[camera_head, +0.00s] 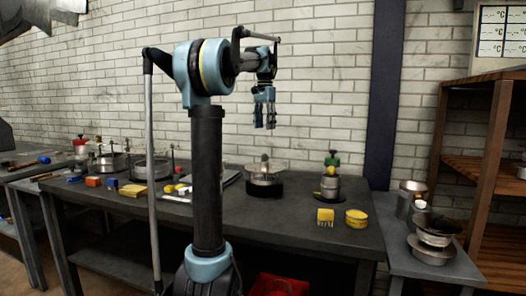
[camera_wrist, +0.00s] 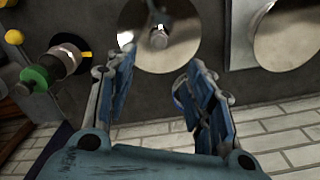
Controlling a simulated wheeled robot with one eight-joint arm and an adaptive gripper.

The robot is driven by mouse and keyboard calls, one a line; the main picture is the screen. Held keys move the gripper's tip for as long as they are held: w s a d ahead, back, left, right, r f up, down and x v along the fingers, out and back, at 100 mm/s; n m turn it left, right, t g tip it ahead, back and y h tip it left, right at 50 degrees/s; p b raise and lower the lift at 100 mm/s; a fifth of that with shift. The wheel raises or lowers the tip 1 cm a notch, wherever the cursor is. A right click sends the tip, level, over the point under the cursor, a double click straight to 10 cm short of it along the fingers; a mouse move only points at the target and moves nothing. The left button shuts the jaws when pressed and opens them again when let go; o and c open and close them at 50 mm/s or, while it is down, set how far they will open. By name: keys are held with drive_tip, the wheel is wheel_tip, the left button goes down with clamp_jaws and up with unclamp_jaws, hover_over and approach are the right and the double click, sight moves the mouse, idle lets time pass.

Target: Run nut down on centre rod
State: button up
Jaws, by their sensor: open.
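My gripper (camera_head: 264,126) is open and empty, pointing down above the table and the round unit with a black base (camera_head: 265,188). That unit carries a wide, shallow pale disc (camera_head: 279,167) with a short upright centre rod (camera_head: 265,158). In the wrist view, a round metal disc (camera_wrist: 190,52) with a small centre rod (camera_wrist: 159,38) lies just beyond my gripper (camera_wrist: 160,60), roughly between the fingertips and apart from them. A small bright part sits at the rod's end; I cannot tell whether it is the nut.
Metal pans (camera_head: 152,168) and small coloured blocks (camera_head: 133,190) lie to the left. The brick wall (camera_head: 320,105) is close behind.

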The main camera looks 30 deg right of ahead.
sight(265, 157)
wheel_tip(265, 157, down, 14)
drive_tip(key=shift+r, duration=0.1)
idle(0.5)
drive_tip(key=shift+c, duration=0.5)
clamp_jaws()
drive_tip(key=m, duration=0.7)
drive_tip(key=shift+m, duration=0.3)
drive_tip(key=m, duration=0.8)
drive_tip(key=shift+w+m, duration=0.1)
drive_tip(key=shift+m, duration=0.2)
drive_tip(key=shift+o, duration=0.5)
unclamp_jaws()
